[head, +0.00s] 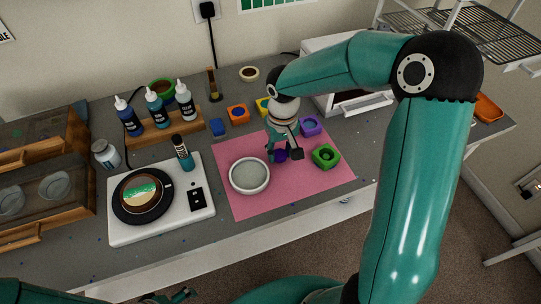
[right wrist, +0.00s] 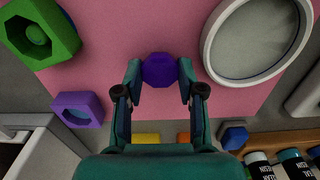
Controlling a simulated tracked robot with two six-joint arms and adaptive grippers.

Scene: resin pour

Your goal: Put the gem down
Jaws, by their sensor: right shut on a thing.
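A purple faceted gem (head: 281,156) is between the fingertips of my right gripper (head: 283,153), over the pink mat (head: 240,206). In the right wrist view the gem (right wrist: 159,70) has a fingertip of the right gripper (right wrist: 160,78) against each side. I cannot tell whether it touches the mat. A round white-rimmed dish (head: 249,177) lies left of the gem, and also shows in the right wrist view (right wrist: 206,52). Part of my left gripper (head: 178,296) shows at the bottom edge; its fingers are not clear.
A green mould (head: 326,156) and a purple mould (head: 310,125) lie right of the gem. Orange (head: 238,114) and blue (head: 217,127) pieces stand behind the mat. A white device (head: 161,236) with a black disc stands left. The mat's front is clear.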

